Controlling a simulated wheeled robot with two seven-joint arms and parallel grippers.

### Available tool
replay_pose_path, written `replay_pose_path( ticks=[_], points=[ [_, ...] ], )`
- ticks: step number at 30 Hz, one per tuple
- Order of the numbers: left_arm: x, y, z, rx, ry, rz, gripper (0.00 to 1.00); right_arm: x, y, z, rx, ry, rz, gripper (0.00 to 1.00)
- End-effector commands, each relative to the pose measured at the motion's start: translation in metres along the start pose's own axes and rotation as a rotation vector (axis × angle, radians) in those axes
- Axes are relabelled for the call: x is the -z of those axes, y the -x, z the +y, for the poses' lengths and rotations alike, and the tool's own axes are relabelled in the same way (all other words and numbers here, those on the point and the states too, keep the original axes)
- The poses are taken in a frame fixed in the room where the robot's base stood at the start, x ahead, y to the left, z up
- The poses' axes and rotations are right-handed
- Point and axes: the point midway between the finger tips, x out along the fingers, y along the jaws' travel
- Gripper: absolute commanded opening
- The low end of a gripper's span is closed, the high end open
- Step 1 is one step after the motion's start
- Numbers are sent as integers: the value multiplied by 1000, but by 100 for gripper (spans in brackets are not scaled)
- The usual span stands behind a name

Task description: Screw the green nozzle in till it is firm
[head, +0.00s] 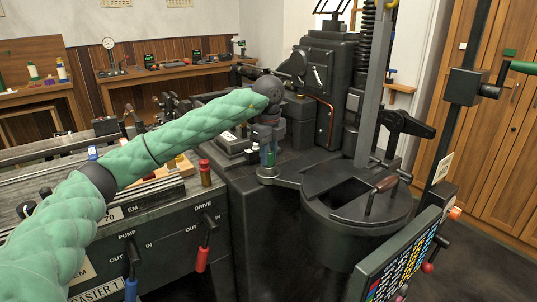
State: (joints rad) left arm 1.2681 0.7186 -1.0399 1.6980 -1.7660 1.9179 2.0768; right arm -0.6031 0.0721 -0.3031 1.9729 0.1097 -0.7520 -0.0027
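My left arm reaches in from the left, and my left gripper (268,163) points down at the near-left side of the casting machine. A small green piece, which looks like the green nozzle (268,157), shows between its fingers. It stands over a round grey seat (267,174) on the machine. The fingers are beside the green piece, but they are too small to tell whether they press on it. The thread and the lower end of the nozzle are hidden. My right gripper is not in view.
A round dark pot (355,215) with a wooden-handled lever (386,184) stands right of the gripper. A red-topped bottle (205,173) stands on the left bench edge. A keyboard panel (405,262) is at the lower right. Pump and drive levers (202,258) stick out below.

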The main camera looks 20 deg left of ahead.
Motion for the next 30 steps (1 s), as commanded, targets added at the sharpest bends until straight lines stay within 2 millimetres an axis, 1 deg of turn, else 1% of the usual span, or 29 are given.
replay_pose_path(
  ticks=[5,8,9,12,13,16,26,30],
  points=[
    [0,0,0,1,-29,0,0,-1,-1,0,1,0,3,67],
    [0,-1,0,1,-132,-1,0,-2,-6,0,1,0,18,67],
    [0,-2,0,1,-179,-1,0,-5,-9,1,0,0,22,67],
    [0,-2,0,0,-303,-1,0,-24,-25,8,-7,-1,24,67],
    [0,0,0,0,-295,-1,35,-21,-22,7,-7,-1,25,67],
    [0,0,0,0,-291,0,54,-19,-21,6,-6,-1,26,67],
    [0,1,0,0,-289,0,54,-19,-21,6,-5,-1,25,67],
    [0,9,0,1,-289,-1,54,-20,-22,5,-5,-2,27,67]
  ],
)
